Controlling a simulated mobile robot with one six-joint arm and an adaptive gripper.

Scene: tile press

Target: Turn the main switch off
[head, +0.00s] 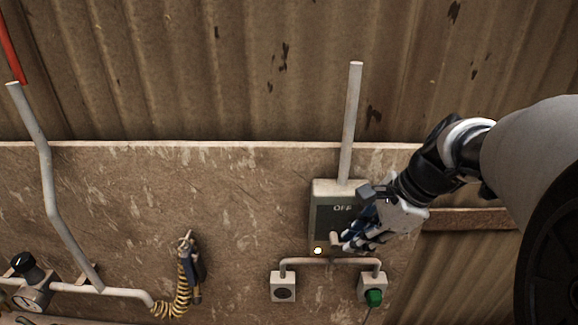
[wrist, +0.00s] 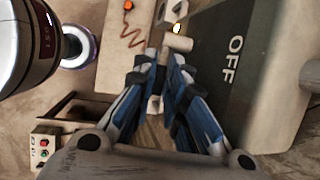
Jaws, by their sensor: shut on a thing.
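The main switch (head: 325,215) is a dark grey-green box with the word OFF on its face, fixed to the board below a vertical pipe. Its face also shows in the wrist view (wrist: 235,60). A pale, rounded handle (wrist: 178,43) sticks out at the box's edge. My gripper (head: 346,243) is in front of the lower right of the box and hides part of it. In the wrist view its blue-padded fingers (wrist: 166,56) close together at the handle, shut on it. The exact contact is partly hidden. A small lamp (head: 317,250) glows at the box's lower left.
A pipe bracket (head: 325,261) runs below the switch to a box with a dark round socket (head: 283,293) and one with a green button (head: 373,297). A striped coiled hose (head: 182,285) hangs to the left. The board between is clear.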

